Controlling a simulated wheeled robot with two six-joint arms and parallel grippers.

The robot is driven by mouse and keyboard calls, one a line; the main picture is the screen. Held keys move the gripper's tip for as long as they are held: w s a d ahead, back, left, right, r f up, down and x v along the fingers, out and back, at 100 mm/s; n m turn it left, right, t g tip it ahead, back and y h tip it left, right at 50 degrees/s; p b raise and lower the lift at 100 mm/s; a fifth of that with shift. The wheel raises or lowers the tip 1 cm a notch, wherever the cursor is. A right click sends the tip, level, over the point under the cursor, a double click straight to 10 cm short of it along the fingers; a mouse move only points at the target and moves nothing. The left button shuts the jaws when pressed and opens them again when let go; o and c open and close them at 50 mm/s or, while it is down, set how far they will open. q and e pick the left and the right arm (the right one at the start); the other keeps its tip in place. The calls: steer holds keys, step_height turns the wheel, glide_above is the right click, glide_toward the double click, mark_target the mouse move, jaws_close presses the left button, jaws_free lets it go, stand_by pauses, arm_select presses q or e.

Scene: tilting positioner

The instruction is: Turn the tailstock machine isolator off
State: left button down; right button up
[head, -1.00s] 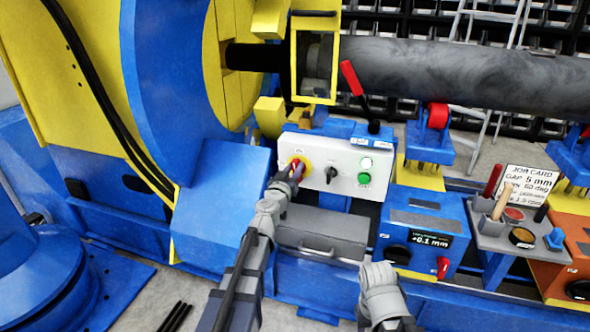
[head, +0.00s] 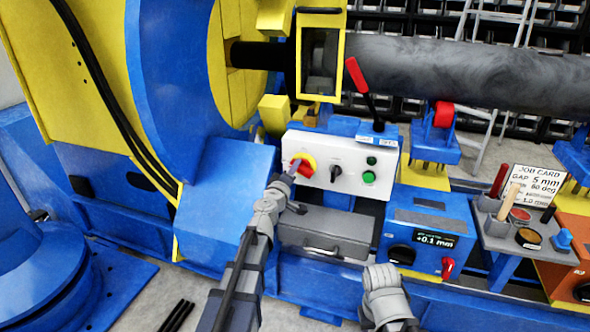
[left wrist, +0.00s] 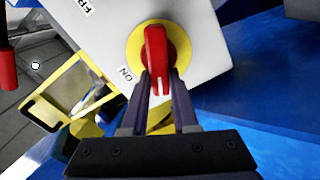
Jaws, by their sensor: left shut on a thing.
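The isolator is a red rotary handle on a round yellow plate (head: 309,160), at the left end of a white control panel (head: 333,148). In the left wrist view the red handle (left wrist: 156,60) stands nearly upright in the picture, a white mark at its lower end. An "ON" label (left wrist: 126,73) lies at the plate's lower left. My left gripper (head: 293,167) is shut on the handle; its two dark fingers (left wrist: 160,93) lie on either side of the handle's lower end. My right arm shows at the bottom of the head view, but its fingers do not show.
The panel also has a black selector (head: 336,173), a green button (head: 369,177) and a dark green lamp (head: 371,160). A red lever (head: 358,78) rises behind it. Below is a grey drawer box (head: 325,235); right of it a blue unit (head: 428,218) reads +0.1 mm.

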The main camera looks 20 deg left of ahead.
arm_select(q)
steer(key=n, duration=0.2)
steer(key=f+n, duration=0.1)
steer(key=n, duration=0.2)
steer(key=shift+a+b, duration=0.15)
steer(key=shift+b, duration=0.2)
steer(key=shift+n, duration=0.3)
steer(key=c, duration=0.7)
jaws_free()
steer(key=shift+s, duration=0.1)
steer(key=s, duration=0.7)
steer(key=shift+s+a, duration=0.1)
steer(key=shift+s, duration=0.25)
